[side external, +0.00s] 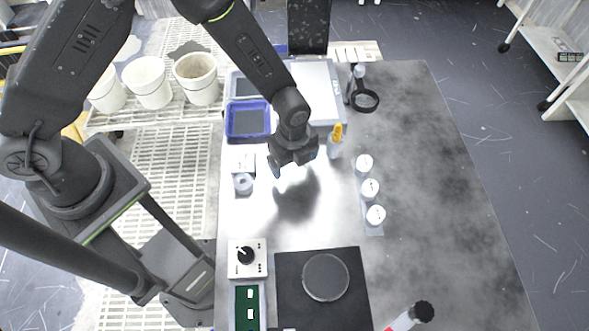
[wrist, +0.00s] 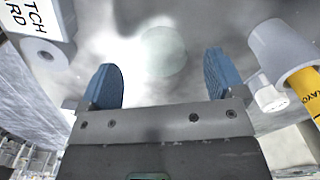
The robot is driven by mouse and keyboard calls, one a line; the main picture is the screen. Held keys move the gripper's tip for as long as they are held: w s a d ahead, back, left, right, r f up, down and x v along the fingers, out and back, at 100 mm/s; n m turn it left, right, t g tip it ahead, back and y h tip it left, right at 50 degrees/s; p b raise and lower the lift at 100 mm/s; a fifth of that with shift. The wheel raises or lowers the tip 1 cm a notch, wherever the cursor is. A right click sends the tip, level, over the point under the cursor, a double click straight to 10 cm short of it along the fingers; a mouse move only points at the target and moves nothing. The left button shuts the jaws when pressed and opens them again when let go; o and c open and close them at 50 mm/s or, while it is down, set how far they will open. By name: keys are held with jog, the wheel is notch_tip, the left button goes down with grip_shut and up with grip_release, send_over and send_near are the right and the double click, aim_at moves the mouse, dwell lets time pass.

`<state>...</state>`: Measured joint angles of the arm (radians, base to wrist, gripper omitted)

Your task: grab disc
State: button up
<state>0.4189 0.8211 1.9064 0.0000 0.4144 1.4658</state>
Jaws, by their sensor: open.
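A pale, see-through round disc (wrist: 163,50) lies flat on the shiny table between and beyond my fingertips in the wrist view. My gripper (wrist: 163,85) is open, with its two blue-padded fingers apart and nothing between them. In the side view my gripper (side external: 290,168) hangs low over the bright part of the table; the pale disc cannot be made out there against the glare. The exact height above the table is hard to tell.
A holder with a yellow item (side external: 336,140) stands close right of my gripper. A grey ring-like piece (side external: 243,184) lies to its left. Several white-topped jars (side external: 370,189) stand to the right. A dark round platen (side external: 326,277) and knob box (side external: 247,258) are nearer the front.

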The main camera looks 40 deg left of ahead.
aim_at(294, 172)
jog(key=shift+d+f, duration=0.1)
jog(key=shift+f, duration=1.25)
jog(key=shift+c, duration=0.4)
jog(key=c, duration=1)
jog(key=shift+r, duration=0.1)
